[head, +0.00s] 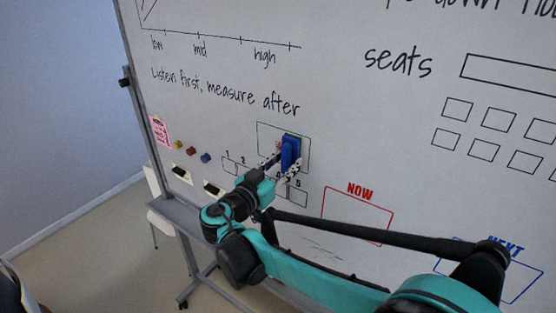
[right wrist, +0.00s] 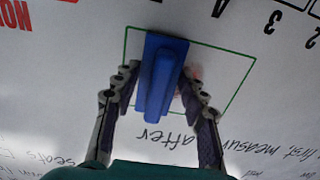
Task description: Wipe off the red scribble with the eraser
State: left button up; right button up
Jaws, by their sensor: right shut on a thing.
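The blue eraser (head: 291,150) is at the whiteboard, inside a green-outlined box (head: 258,136). My right gripper (head: 284,164) is shut on the eraser. In the right wrist view the eraser (right wrist: 163,75) stands between the two fingers of the gripper (right wrist: 158,86), its long side running along the box. A small faint reddish patch of the scribble (head: 278,146) shows beside the eraser; it also shows in the right wrist view (right wrist: 197,73), close to one finger. The eraser hides part of the box. I cannot tell whether it touches the board. My left gripper is not in view.
The whiteboard (head: 340,110) carries black writing, a red NOW box (head: 358,191) and a blue NEXT box. Several small coloured magnets (head: 191,152), a pink note (head: 160,131) and two dark-and-white items (head: 182,174) are on its left side. A grey stand frame (head: 143,122) borders it.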

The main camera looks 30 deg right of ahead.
jog(key=shift+s+d, duration=0.35)
jog(key=shift+s, duration=0.3)
jog(key=shift+w+a+b, duration=0.3)
jog(key=shift+w+a, duration=0.05)
jog(key=shift+w, duration=0.45)
jog(key=shift+w+a+b, duration=0.2)
jog(key=shift+w+a, duration=0.15)
jog(key=shift+w, duration=0.5)
jog(key=shift+w+a+b, duration=0.15)
jog(key=shift+w+a, duration=0.25)
jog(key=shift+w, duration=0.45)
jog(key=shift+w+a+b, duration=0.2)
jog(key=shift+w+a, duration=0.15)
jog(key=shift+w, duration=0.5)
jog(key=shift+s, duration=0.15)
jog(key=shift+v, duration=2.95)
